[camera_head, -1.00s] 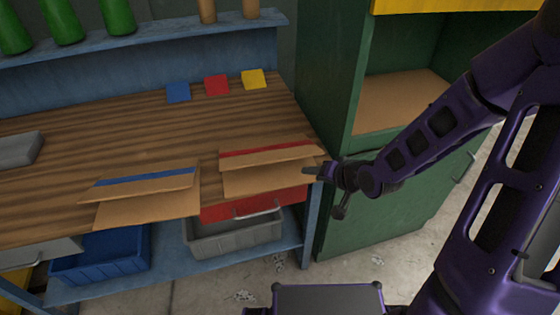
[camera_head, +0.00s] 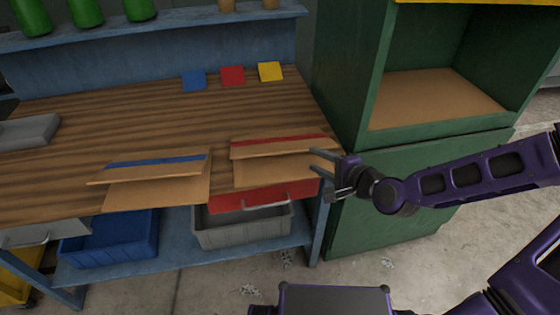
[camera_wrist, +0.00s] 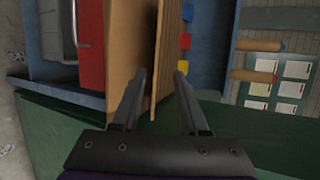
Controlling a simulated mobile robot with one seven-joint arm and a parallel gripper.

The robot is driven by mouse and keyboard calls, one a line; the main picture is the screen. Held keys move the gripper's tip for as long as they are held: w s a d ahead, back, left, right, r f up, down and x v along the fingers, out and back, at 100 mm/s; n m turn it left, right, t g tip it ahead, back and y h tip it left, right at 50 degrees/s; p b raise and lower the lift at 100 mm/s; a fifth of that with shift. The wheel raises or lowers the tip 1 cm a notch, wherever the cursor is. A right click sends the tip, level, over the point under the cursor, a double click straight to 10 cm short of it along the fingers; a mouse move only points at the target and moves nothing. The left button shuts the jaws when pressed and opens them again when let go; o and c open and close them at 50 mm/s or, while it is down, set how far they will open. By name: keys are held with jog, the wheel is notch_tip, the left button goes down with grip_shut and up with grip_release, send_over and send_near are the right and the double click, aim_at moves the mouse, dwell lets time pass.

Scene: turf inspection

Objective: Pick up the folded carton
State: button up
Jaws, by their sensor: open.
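Two folded cartons lie along the front edge of the wooden workbench. The right carton (camera_head: 262,172) has a red stripe and a raised upper flap; the left carton (camera_head: 165,190) has a blue stripe. My gripper (camera_head: 316,163) is open at the right end of the red-striped carton. In the wrist view, a brown carton panel (camera_wrist: 167,45) extends between the two open fingers of my gripper (camera_wrist: 161,72), with a second panel (camera_wrist: 122,40) to its left. Whether a finger touches the cardboard I cannot tell.
The workbench (camera_head: 110,125) holds blue (camera_head: 194,81), red (camera_head: 232,76) and yellow (camera_head: 270,71) squares at the back. A red drawer (camera_head: 228,203) and grey bin (camera_head: 245,230) are below. A green cabinet (camera_head: 355,75) stands close on the right.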

jog(key=f+b, duration=0.1)
jog(key=b, duration=0.4)
send_near(282, 146)
jog(key=x, duration=0.5)
jog(key=shift+d, duration=0.1)
jog(key=shift+b+x, duration=0.5)
jog(key=shift+x, duration=2.15)
jog(key=shift+f, duration=0.15)
grip_shut()
